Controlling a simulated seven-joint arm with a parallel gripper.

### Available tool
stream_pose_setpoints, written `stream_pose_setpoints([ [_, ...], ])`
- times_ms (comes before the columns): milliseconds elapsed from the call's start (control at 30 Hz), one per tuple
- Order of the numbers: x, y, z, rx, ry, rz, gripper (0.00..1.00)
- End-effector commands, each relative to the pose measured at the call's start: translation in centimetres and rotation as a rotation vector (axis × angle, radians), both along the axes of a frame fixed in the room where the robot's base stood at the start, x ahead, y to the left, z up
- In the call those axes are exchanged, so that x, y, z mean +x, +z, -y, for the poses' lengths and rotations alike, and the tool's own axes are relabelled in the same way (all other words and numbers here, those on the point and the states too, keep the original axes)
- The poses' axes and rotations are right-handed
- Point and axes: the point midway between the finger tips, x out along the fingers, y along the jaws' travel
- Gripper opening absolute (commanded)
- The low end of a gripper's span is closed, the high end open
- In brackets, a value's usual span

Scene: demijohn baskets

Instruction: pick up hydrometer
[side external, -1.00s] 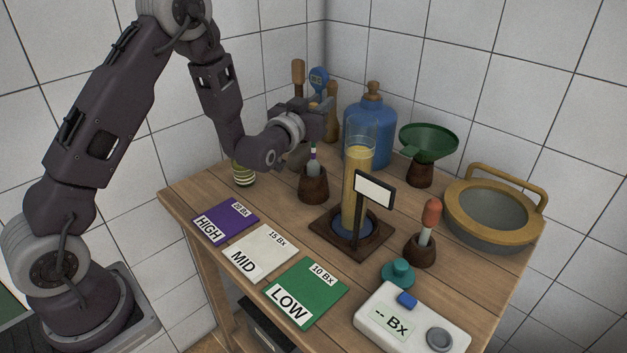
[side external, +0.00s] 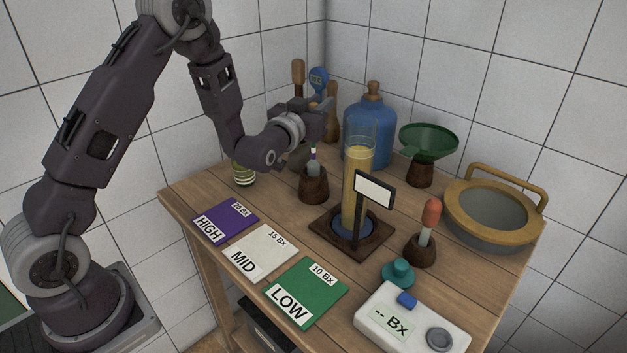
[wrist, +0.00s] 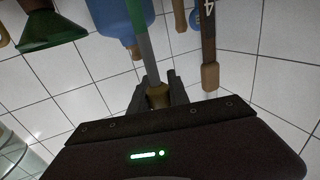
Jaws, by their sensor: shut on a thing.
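The hydrometer (side external: 313,160) stands upright in a dark wooden cup (side external: 313,187), a thin stem with coloured bands above a greyish body. Its lower end is hidden inside the cup. My gripper (side external: 324,110) is directly above the cup in the side view. In the wrist view, my gripper (wrist: 157,97) is shut on the brass-coloured top (wrist: 158,95) of the hydrometer; its stem (wrist: 148,60) runs away from the fingers, grey and then green. The side view hides the grip itself behind the hand.
A tall cylinder of yellow liquid (side external: 355,185) and a small sign (side external: 374,188) stand close to the right. A blue demijohn (side external: 368,135), green funnel (side external: 428,140) and upright tools (side external: 298,75) are behind. HIGH, MID and LOW cards (side external: 260,252) lie in front.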

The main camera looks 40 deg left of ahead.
Motion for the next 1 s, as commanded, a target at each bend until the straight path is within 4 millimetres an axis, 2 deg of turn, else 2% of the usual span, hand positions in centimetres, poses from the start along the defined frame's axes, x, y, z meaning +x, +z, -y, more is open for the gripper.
stream_pose_setpoints([
  [533, 0.0, 0.4, 0.0, 0.001, 0.000, 0.002, 0.00],
  [1000, 0.2, 11.0, 0.4, 0.001, -0.017, 0.008, 0.00],
])
